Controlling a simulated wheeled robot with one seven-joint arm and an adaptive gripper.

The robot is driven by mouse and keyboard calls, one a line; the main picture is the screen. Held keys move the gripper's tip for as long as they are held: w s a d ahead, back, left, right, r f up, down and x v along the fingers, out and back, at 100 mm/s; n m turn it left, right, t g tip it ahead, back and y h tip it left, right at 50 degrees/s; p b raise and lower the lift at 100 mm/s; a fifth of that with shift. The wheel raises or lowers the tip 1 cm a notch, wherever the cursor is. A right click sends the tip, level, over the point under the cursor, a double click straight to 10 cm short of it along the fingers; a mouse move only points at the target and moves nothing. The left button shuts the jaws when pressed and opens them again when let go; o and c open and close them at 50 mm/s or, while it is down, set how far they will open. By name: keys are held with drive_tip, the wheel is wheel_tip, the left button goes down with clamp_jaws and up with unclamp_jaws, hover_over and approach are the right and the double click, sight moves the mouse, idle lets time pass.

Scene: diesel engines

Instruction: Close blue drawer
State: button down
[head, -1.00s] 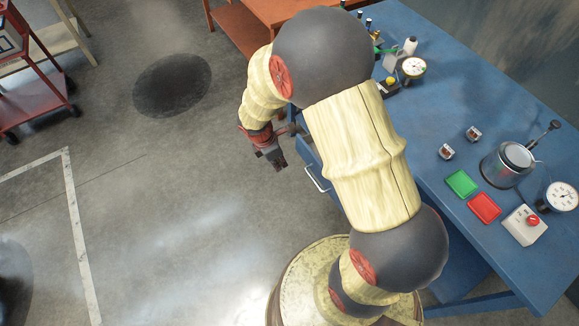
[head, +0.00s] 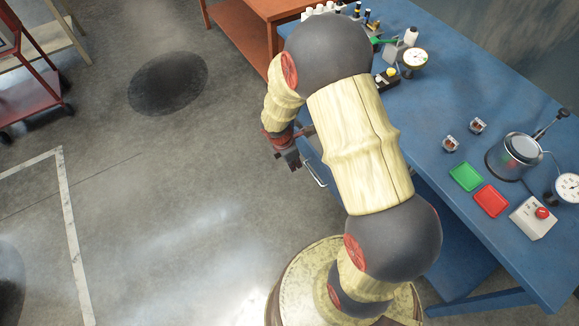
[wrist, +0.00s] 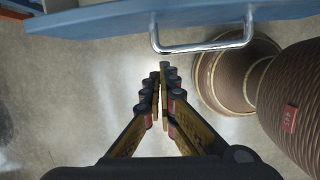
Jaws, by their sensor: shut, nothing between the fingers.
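The blue drawer (wrist: 110,22) shows its front along the top of the wrist view, with a silver bar handle (wrist: 203,47). In the head view the handle (head: 316,172) sticks out at the left side of the blue workbench (head: 430,105), and my arm hides most of the drawer. My gripper (wrist: 161,68) is shut and empty, its fingertips just short of the drawer front and beside the left end of the handle. I cannot tell whether they touch. In the head view my gripper (head: 293,163) is low beside the bench, close to the handle.
The bench top bears a green tray (head: 466,177), a red tray (head: 491,201), a metal pot (head: 516,153), a red-button box (head: 533,218) and dial gauges. An orange table (head: 235,28) stands behind.

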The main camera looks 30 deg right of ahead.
drive_tip(key=shift+d, duration=0.2)
drive_tip(key=d+p, duration=0.4)
drive_tip(key=d, duration=0.4)
drive_tip(key=d+p, duration=0.3)
drive_tip(key=d, duration=0.6)
drive_tip(key=w+d+p, duration=0.1)
drive_tip(key=d+p, duration=0.3)
drive_tip(key=d, duration=0.4)
drive_tip(key=shift+d+p, duration=0.3)
drive_tip(key=shift+d, duration=0.05)
